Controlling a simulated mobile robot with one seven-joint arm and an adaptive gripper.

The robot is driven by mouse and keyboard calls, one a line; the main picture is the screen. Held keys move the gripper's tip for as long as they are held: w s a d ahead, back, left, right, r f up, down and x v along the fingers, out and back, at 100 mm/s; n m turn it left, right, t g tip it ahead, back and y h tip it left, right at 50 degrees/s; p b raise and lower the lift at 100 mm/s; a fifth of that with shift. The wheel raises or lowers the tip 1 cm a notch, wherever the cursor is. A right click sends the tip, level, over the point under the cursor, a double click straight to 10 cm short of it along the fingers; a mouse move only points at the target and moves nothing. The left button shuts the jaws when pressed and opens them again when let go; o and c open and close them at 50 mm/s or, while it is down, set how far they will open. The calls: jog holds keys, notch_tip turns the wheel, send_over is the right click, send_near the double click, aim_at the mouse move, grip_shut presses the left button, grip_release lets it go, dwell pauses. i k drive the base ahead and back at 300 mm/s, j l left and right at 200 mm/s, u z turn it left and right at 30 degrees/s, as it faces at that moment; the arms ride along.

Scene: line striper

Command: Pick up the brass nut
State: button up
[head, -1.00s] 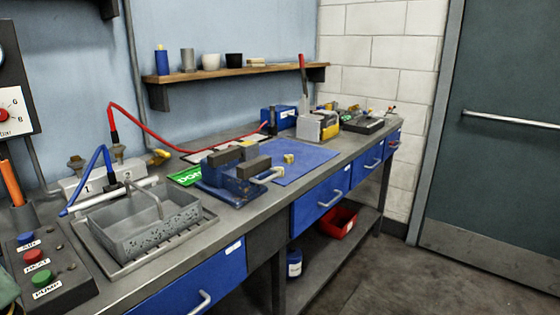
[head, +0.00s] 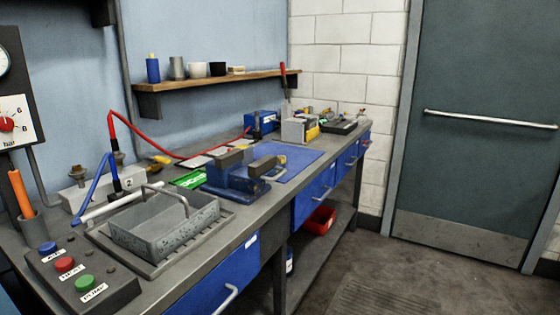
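I cannot make out a brass nut on its own in the current head view. The blue mat (head: 304,153) lies on the bench, and the small yellow piece seen on it earlier does not show now. The blue vise (head: 235,178) with grey jaws stands in front of the mat's near part and may hide it. My gripper is not in view.
A grey basket (head: 165,228) with a handle stands on a ribbed tray. A button box (head: 82,280), red hose (head: 150,138) and blue hose (head: 92,190) are at left. A shelf (head: 215,80) hangs above. Open floor (head: 400,270) lies right of the bench.

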aim_at(281, 159)
jog(key=i+l+u, duration=0.1)
jog(key=u, duration=0.4)
jog(key=l+u, duration=0.2)
jog(key=u, duration=0.25)
jog(key=i+l+u, duration=0.1)
jog(key=l+u, duration=0.2)
jog(key=l, duration=0.3)
jog(key=l+u, duration=0.35)
jog(key=l, duration=0.2)
jog(key=k+l+u, duration=0.1)
jog(key=l+u, duration=0.2)
jog(key=l, duration=1.6)
jog(key=k+l+u, duration=0.1)
jog(key=l, duration=1.8)
jog(key=i+l, duration=0.2)
jog(key=i, duration=0.15)
jog(key=i+l, duration=0.2)
jog(key=i, duration=0.15)
